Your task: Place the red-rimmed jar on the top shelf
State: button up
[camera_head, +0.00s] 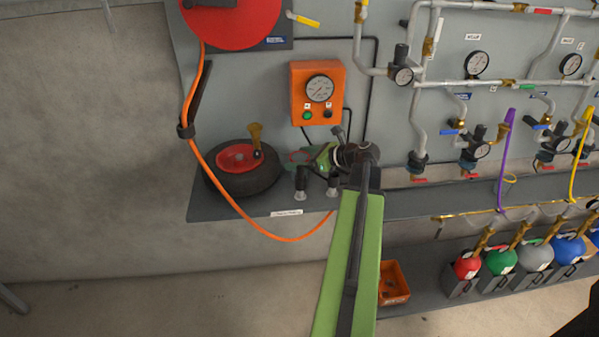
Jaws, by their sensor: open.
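I see no clear jar. The one red-rimmed thing is a black, tyre-like wheel (270,174) with a red centre. It lies flat at the left end of the upper grey shelf (245,211). My green arm reaches up from the bottom middle. My gripper (316,192) is over the front of that shelf, to the right of the wheel and apart from it. Its two dark, light-tipped fingers look spread, with nothing seen between them. My arm hides part of the shelf behind it.
An orange gauge box (318,92) is on the panel above my gripper. An orange hose (224,189) loops from a red reel (232,22) past the wheel. Pipes and valves crowd the right. An orange bin (393,283) and several coloured bulbs (467,266) are on the lower shelf.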

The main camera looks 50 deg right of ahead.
jog(key=c, duration=1.6)
notch_tip(320, 180, up, 11)
jog(key=p, duration=1)
jog(key=shift+f, duration=0.2)
